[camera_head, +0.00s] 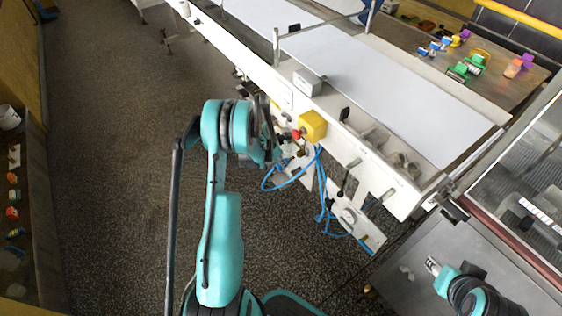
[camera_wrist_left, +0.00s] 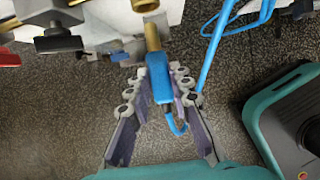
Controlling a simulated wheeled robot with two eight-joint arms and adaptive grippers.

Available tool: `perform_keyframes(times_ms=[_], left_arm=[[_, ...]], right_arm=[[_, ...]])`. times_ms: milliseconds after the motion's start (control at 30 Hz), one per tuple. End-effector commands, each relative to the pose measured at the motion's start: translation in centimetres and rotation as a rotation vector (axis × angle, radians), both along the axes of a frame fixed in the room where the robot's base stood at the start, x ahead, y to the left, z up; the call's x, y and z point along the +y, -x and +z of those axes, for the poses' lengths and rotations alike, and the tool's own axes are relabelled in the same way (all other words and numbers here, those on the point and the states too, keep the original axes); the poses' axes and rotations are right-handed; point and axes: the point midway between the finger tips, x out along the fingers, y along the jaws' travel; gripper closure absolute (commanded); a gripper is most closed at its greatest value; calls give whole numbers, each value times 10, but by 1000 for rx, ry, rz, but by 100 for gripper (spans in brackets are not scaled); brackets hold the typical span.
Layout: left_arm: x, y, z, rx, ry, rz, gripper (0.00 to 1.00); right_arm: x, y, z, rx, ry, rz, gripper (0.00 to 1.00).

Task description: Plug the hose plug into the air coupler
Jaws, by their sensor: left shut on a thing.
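My left gripper (camera_wrist_left: 156,73) is shut around the blue body of the hose plug (camera_wrist_left: 159,86) in the left wrist view. The plug's brass nose (camera_wrist_left: 152,38) points up in that picture, toward a brass fitting that looks like the air coupler (camera_wrist_left: 145,5) at the top edge. The nose is just below the fitting; I cannot tell whether they touch. In the head view my left wrist hides most of the gripper, plug and coupler beside the machine's side. My right gripper (camera_head: 433,266) is at the lower right, away from the plug; its jaw state is unclear.
A blue hose (camera_head: 321,190) loops below the machine frame. A yellow box with a red button (camera_head: 312,127) sits close to my left wrist. The white conveyor belt (camera_head: 370,80) lies behind. A grey table (camera_head: 420,290) stands lower right. The floor to the left is clear.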

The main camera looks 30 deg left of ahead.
Motion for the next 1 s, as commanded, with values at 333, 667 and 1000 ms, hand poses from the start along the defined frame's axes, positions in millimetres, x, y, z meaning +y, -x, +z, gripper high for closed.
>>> perform_keyframes(times_ms=[333, 667, 1000], left_arm=[[0, 0, 0, 0, 0, 0, 100], [0, 0, 0, 0, 0, 0, 100], [-2, -6, 0, 0, 0, -1, 100]], right_arm=[[0, 0, 0, 0, 0, 0, 60], [0, 0, 0, 0, 0, 0, 60], [0, 0, 0, 0, 0, 0, 60]])
